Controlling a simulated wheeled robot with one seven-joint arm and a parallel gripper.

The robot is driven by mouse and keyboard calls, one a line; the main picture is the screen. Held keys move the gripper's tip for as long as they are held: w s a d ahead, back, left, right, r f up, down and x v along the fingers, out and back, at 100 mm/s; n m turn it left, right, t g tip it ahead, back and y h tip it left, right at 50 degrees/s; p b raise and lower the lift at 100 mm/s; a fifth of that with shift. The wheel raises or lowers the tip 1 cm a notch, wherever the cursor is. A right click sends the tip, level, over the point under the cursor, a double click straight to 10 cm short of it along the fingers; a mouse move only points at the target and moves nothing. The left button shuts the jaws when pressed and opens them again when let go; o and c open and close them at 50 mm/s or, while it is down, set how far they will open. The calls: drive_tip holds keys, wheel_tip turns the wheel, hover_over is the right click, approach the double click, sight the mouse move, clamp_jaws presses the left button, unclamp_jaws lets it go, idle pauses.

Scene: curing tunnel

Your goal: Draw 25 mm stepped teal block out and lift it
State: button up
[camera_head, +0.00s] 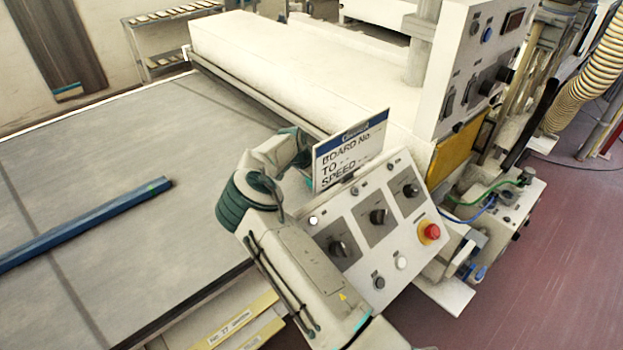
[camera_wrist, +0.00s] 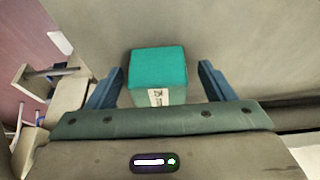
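The teal block (camera_wrist: 158,75) shows in the wrist view, a box with a teal top and a small pale label on its near face. My gripper (camera_wrist: 162,82) is open, with one blue finger on each side of the block and a visible gap at both sides. Whether the fingers reach down beside the block or stay above it I cannot tell. The block's step is not clear from here.
The white tunnel housing (camera_head: 300,70) lies behind. A long blue bar (camera_head: 85,224) lies on the wide grey belt (camera_head: 130,120), which is otherwise clear.

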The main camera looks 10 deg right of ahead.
drive_tip(key=shift+r, duration=0.3)
drive_tip(key=b+v, duration=0.3)
drive_tip(key=v, duration=1)
drive_tip(key=shift+r, duration=0.1)
